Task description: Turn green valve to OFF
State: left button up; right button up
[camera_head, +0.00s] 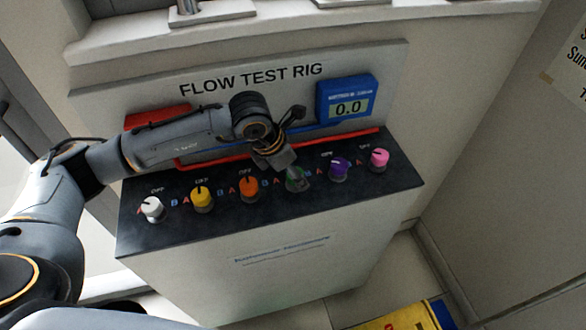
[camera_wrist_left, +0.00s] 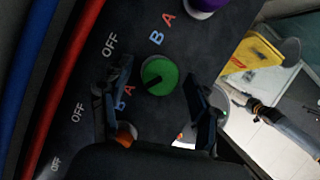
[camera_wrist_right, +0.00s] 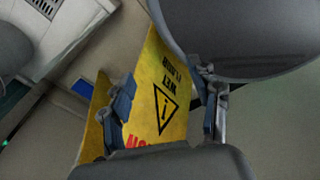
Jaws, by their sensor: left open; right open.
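The green valve (camera_head: 297,180) is a round knob on the black sloped top of the flow test rig, between the orange and purple knobs. In the left wrist view the green knob (camera_wrist_left: 160,74) has a dark pointer line slanting to the lower left, roughly toward a red A, not toward the OFF label (camera_wrist_left: 110,45). My left gripper (camera_head: 290,168) is above the knob and partly covers it. In the left wrist view its fingers are spread, with the knob showing in the gap; contact cannot be told. My right gripper (camera_wrist_right: 166,100) is open and empty, away from the rig.
White (camera_head: 152,207), yellow (camera_head: 202,197), orange (camera_head: 249,188), purple (camera_head: 339,168) and pink (camera_head: 379,159) knobs share the panel. A blue meter (camera_head: 347,100) reading 0.0 stands behind. A yellow wet-floor sign (camera_wrist_right: 165,95) shows beyond my right gripper.

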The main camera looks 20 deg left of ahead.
pick_arm(q)
jog(key=shift+c, duration=0.2)
jog(key=c, duration=1.1)
jog(key=shift+c, duration=0.2)
jog(key=shift+f+m+h+b, duration=0.15)
jog(key=shift+m+h+b, duration=0.15)
jog(key=shift+m+b, duration=0.65)
jog(key=m+g+b, duration=0.1)
jog(key=m+b, duration=0.1)
jog(key=b, duration=0.1)
jog(key=m+g+h+b, duration=0.1)
jog(key=m+b, duration=0.2)
jog(key=b, duration=0.1)
jog(key=shift+w+m, duration=0.2)
jog(key=shift+m, duration=0.05)
jog(key=shift+a+m+g+b, duration=0.1)
jog(key=shift+m+g+b, duration=1)
jog(key=shift+m+b, duration=0.8)
pick_arm(e)
notch_tip(320, 180, down, 12)
jog(key=shift+s+p, duration=0.3)
jog(key=shift+s, duration=0.1)
pick_arm(q)
jog(key=shift+m, duration=0.4)
pick_arm(e)
jog(key=shift+f, duration=0.1)
pick_arm(q)
jog(key=shift+r, duration=0.2)
